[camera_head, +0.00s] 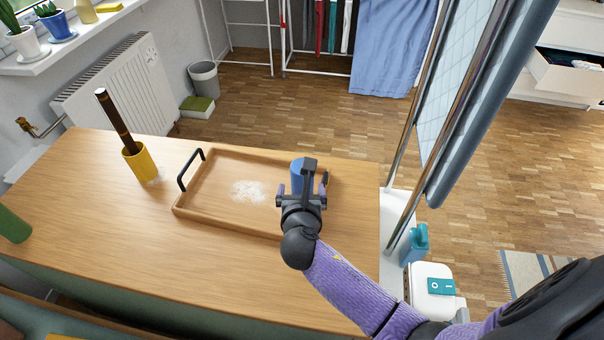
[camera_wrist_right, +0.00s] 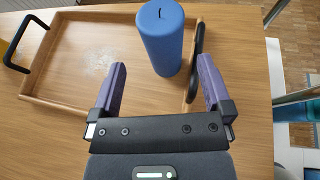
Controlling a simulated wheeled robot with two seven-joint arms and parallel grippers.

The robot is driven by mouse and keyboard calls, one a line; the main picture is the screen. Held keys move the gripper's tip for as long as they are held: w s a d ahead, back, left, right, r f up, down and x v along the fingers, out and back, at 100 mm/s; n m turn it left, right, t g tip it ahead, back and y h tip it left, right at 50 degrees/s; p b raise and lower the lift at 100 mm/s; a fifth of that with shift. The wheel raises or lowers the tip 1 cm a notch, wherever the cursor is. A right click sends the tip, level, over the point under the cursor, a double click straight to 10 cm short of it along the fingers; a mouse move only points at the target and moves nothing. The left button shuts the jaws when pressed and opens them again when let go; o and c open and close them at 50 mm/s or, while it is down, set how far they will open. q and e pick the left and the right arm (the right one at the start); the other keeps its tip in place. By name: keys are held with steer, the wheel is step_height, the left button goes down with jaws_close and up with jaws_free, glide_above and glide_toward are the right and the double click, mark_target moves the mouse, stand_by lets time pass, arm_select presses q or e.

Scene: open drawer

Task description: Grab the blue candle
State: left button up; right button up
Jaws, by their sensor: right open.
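The blue candle (camera_head: 297,175) stands upright in the right part of the wooden tray (camera_head: 222,226), partly hidden by my right gripper in the head view. It shows as a blue cylinder (camera_wrist_right: 161,38) in the right wrist view, beyond the fingertips and between their lines, nearer the right finger. My right gripper (camera_wrist_right: 161,78) is open and empty, its purple fingers spread apart. In the head view the right gripper (camera_head: 302,190) is over the tray's right part, just in front of the candle. My left gripper does not show.
White powder (camera_head: 249,191) lies on the tray. Black handles (camera_head: 184,172) rise at the tray's ends. A yellow cup (camera_head: 139,162) with a dark stick stands left of it on the wooden table (camera_head: 110,215). A green object (camera_head: 14,225) is at the far left.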

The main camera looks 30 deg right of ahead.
mark_target(302, 179)
steer(key=b+x, duration=0.3)
steer(key=x, duration=0.4)
steer(key=shift+d+f+b, duration=0.15)
steer(key=shift+f+b, duration=0.05)
steer(key=shift+b, duration=0.15)
steer(key=shift+r, duration=0.1)
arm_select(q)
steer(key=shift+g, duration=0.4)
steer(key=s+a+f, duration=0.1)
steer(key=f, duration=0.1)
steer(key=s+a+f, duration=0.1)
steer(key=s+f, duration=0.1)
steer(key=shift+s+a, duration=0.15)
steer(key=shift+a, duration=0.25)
arm_select(e)
steer(key=shift+r, duration=0.1)
steer(key=shift+c, duration=0.3)
